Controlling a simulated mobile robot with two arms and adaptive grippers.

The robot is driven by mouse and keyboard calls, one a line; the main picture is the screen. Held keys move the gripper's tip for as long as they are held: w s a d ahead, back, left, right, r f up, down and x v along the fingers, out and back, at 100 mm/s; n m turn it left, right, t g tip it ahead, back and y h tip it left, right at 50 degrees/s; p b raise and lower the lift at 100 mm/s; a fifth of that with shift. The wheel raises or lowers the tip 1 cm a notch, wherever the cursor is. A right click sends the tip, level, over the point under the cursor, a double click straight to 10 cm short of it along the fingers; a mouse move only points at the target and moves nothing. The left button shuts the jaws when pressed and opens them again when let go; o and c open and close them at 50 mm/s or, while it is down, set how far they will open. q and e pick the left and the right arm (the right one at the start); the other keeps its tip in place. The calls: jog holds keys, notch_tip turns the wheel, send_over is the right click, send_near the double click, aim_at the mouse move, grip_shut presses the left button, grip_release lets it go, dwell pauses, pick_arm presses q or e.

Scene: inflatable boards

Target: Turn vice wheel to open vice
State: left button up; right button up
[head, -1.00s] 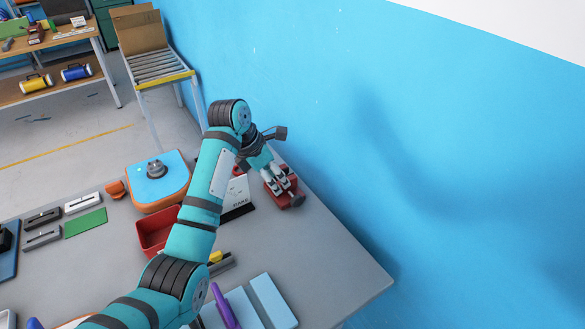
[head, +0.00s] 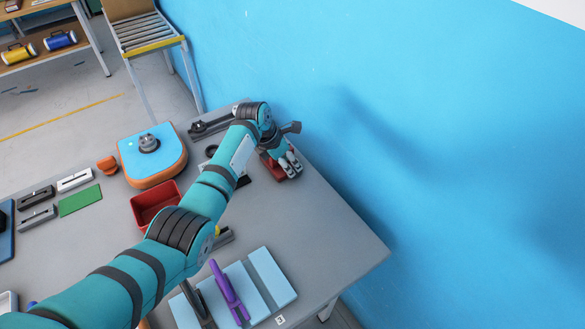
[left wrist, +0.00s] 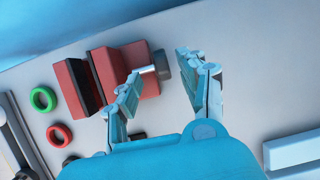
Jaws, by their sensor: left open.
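The red vice (head: 271,165) stands near the table's wall-side edge, partly hidden by my left gripper (head: 288,164) in the head view. In the left wrist view the vice (left wrist: 78,88) shows two red jaw blocks with a dark gap between them. A short pale shaft leads from it to a dark grey wheel (left wrist: 161,65). My left gripper (left wrist: 160,88) is open, one finger on the vice side and the other beyond the wheel. The wheel is in the space between the fingers; I cannot tell whether either touches it. My right gripper is not in view.
A green ring (left wrist: 43,98) and a red ring (left wrist: 59,135) lie beside the vice. A red bin (head: 155,204), a blue-and-orange device (head: 150,155) and light blue boards (head: 270,278) are on the table. The blue wall (head: 400,130) is close behind the vice.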

aim_at(293, 169)
pick_arm(q)
jog(key=x, duration=0.2)
jog(key=shift+d+f+b, duration=0.1)
jog(key=shift+f+b, duration=0.2)
jog(key=shift+f, duration=0.05)
jog(key=shift+w+d+f, duration=0.1)
jog(key=shift+f, duration=0.25)
jog(key=shift+w+d+f, duration=0.1)
jog(key=shift+d+f, duration=0.05)
jog(key=shift+f, duration=0.15)
grip_shut()
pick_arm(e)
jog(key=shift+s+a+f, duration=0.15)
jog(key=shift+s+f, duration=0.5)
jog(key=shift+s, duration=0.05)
